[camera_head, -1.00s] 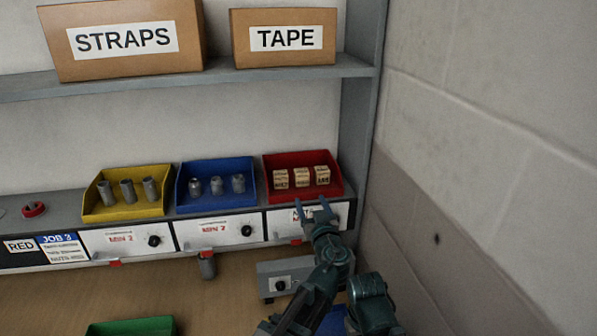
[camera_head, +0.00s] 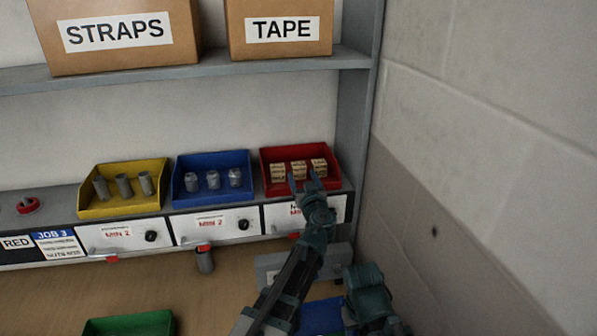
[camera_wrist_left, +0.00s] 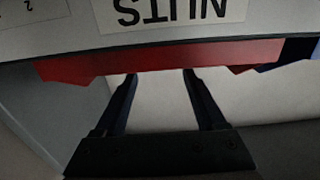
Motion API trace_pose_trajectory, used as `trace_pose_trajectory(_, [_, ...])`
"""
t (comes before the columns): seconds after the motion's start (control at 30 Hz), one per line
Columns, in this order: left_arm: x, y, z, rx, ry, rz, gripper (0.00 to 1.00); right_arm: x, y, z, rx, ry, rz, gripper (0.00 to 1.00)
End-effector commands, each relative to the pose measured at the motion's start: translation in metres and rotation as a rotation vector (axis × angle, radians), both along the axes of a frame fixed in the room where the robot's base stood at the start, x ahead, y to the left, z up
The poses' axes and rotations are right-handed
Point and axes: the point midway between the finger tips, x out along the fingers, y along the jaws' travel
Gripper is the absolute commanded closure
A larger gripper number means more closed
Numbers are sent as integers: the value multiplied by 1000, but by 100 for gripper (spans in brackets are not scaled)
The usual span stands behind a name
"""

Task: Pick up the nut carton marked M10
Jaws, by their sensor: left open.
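Three small tan cartons stand in a row in the red bin (camera_head: 335,182) in the head view: a left one (camera_head: 277,173), a middle one (camera_head: 298,169) and a right one (camera_head: 319,166). Their print is too small to read, so I cannot tell which is M10. My left gripper (camera_head: 304,180) is open and empty, its fingers pointing at the bin's front, just below the cartons in the picture. In the left wrist view the open fingers (camera_wrist_left: 160,77) show near the red bin's edge (camera_wrist_left: 180,57); no carton shows there.
A blue bin (camera_head: 212,202) and a yellow bin (camera_head: 121,208) with grey parts stand left of the red one. The upper shelf (camera_head: 200,72) carries boxes marked STRAPS and TAPE. A shelf post and wall (camera_head: 480,170) close off the right side.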

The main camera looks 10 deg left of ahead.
Motion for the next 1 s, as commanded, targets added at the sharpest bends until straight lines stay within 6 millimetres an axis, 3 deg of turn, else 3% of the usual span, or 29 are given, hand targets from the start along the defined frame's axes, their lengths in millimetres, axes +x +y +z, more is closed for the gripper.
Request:
trace_pose_trajectory(0.17, [5, 1, 0, 0, 0, 0, 28, 0, 0, 0, 0, 0, 0, 50])
trace_pose_trajectory(0.5, [47, 15, 1, 0, 0, 1, 28, 0, 0, 1, 0, 0, 0, 50])
trace_pose_trajectory(0.77, [49, 17, 1, 0, 0, -1, 28, 0, 0, 1, 0, 0, 0, 50])
trace_pose_trajectory(1.0, [49, 17, 1, 0, 0, 0, 71, 0, 0, 1, 0, 0, 0, 50])
